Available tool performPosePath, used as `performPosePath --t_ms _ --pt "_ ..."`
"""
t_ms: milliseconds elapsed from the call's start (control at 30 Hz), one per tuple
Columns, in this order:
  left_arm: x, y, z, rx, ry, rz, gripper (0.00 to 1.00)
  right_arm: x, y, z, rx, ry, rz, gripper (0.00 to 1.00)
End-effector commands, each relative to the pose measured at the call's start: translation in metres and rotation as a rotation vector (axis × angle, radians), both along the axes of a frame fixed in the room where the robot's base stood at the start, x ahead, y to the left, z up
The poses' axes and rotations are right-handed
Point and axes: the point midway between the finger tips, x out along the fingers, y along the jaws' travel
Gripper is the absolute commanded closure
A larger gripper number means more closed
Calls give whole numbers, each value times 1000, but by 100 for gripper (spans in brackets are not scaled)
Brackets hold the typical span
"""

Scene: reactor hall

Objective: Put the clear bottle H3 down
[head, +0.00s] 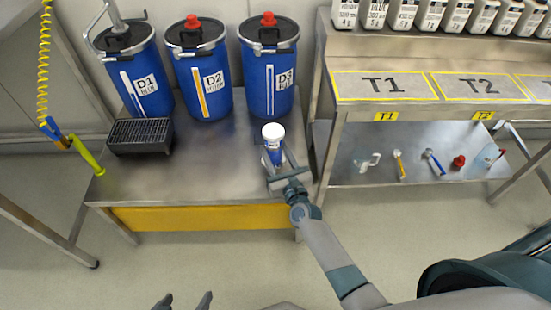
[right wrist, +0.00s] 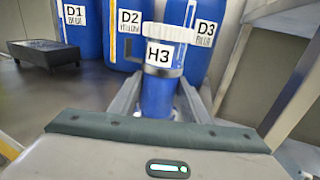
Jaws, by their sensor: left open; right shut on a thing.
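The clear bottle H3 (head: 273,146) has a white cap and blue contents. It is upright over the right end of the low steel table, in front of drum D3. In the right wrist view the bottle (right wrist: 158,97) shows its H3 label between the fingers. My right gripper (head: 277,168) is shut on it. I cannot tell whether the bottle's base touches the table top, as the gripper hides it. My left gripper (head: 182,301) is open and empty at the bottom edge of the head view, with only its fingertips showing.
The low steel table (head: 190,178) carries blue drums D1 (head: 140,78), D2 (head: 190,85) and D3 (head: 260,85), and a black grated box (head: 140,137). The table's middle is bare. A taller bench (head: 345,108) with areas T1 and T2 stands close on the right.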

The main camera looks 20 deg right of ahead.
Motion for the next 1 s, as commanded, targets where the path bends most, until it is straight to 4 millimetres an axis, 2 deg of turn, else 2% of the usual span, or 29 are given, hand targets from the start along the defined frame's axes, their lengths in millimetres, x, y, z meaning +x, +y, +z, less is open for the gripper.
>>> performPosePath --t_ms 67,133,300,967,1000 --pt "2 -3 -2 -12 -18 0 27 1 0 -11 -2 0 2 100" --pt "5 -9 4 -32 -55 -4 27 1 0 -20 -4 -1 1 100" --pt "8 -15 7 -56 -85 -5 27 0 0 -33 -2 -2 1 100" --pt "15 -19 12 -66 -125 -6 27 0 0 -35 0 -2 0 100" --pt "15 -20 13 -68 -131 -6 27 0 0 -36 0 1 1 48"
